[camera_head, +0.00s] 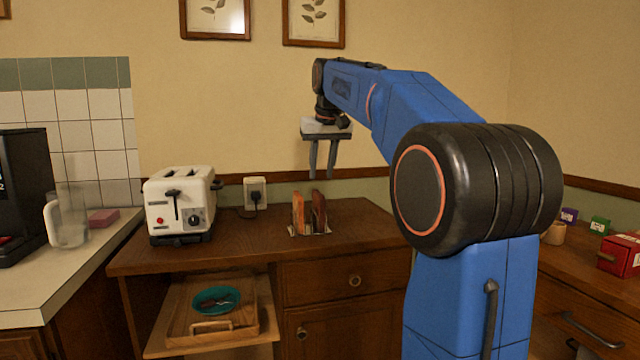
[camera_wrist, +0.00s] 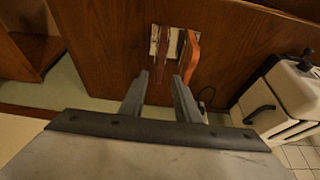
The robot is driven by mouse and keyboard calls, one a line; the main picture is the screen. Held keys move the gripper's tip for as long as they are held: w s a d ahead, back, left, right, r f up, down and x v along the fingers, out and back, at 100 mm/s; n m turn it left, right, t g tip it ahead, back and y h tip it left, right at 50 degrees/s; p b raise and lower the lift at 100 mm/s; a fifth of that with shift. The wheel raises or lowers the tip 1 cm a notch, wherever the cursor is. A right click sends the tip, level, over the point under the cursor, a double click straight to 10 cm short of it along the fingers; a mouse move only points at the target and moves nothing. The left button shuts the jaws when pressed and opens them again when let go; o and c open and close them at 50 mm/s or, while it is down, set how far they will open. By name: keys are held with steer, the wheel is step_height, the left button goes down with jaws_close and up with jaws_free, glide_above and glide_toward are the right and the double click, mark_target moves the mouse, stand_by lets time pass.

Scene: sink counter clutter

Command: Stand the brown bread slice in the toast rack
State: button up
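The toast rack (camera_head: 310,233) stands on the wooden counter, and its pale base shows in the wrist view (camera_wrist: 154,40). The dark brown bread slice (camera_head: 319,212) stands upright in the rack's right part. It also shows in the wrist view (camera_wrist: 165,52), on the left. An orange-tan slice (camera_head: 298,213) stands beside it, and it also shows in the wrist view (camera_wrist: 191,57). My gripper (camera_head: 322,176) hangs above the rack with its fingers pointing down, apart and empty. In the wrist view (camera_wrist: 160,78) the fingertips are clear of both slices.
A white toaster (camera_head: 178,205) stands left of the rack, near a wall socket (camera_head: 255,192). A glass mug (camera_head: 68,222) and pink sponge (camera_head: 104,217) are on the left counter. A teal bowl (camera_head: 216,300) sits on a tray below. Small boxes (camera_head: 622,254) are at right.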

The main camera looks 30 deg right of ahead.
steer(key=shift+v, duration=2.55)
steer(key=s+a+f+n, duration=0.1)
steer(key=s+a+f, duration=0.4)
steer(key=s+f, duration=0.6)
steer(key=s+a+f+n, duration=0.1)
steer(key=s+a+f, duration=0.5)
steer(key=s+f, duration=0.6)
steer(key=s+a+f+n+y, duration=0.1)
steer(key=s+a+f, duration=0.5)
steer(key=s+f, duration=0.5)
step_height(320, 180, down, 4)
steer(key=shift+s+f+t, duration=0.15)
steer(key=shift+s+t, duration=0.05)
steer(key=shift+t, duration=0.1)
